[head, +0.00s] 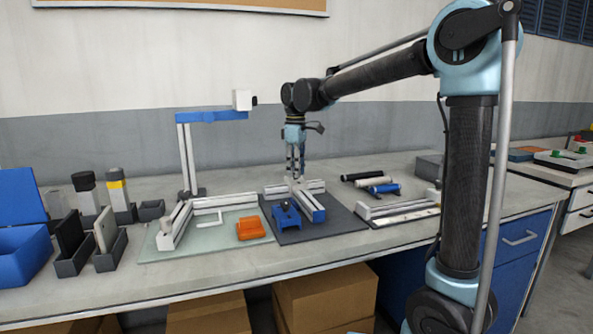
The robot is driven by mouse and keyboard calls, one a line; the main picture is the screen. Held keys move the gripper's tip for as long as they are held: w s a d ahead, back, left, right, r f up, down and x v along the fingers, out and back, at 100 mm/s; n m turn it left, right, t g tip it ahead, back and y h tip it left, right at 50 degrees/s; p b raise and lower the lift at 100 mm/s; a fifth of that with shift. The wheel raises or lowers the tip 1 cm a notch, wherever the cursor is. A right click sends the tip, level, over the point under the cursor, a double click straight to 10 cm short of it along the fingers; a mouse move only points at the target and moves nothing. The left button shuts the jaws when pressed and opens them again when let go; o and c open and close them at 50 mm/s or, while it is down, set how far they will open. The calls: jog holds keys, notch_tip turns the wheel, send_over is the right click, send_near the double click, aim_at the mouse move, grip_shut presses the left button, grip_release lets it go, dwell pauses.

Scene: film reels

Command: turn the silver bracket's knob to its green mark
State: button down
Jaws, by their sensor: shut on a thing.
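A silver bracket (292,189) of crossed rails with a blue end piece lies on the dark mat (338,226). My gripper (297,176) points straight down over it, with its fingertips at the top of the bracket. It is shut on a small part there, which appears to be the knob. The knob is mostly hidden by the fingers, and its green mark and pointing direction are too small to make out.
A blue clamp-like part (286,215) lies just in front of the bracket. To the left, a pale green mat (160,255) bears silver rails and an orange block (250,228). A blue-armed camera stand (187,155) rises behind. Dark and blue cylinders (383,189) lie to the right.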

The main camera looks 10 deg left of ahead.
jog(key=m, duration=0.5)
jog(key=shift+m, duration=0.3)
jog(key=m, duration=1)
jog(key=shift+d+m, duration=0.1)
jog(key=shift+m, duration=0.3)
jog(key=m, duration=0.4)
jog(key=shift+m, duration=0.4)
jog(key=c, duration=1.3)
grip_release()
jog(key=shift+c, duration=0.2)
jog(key=shift+r, duration=0.1)
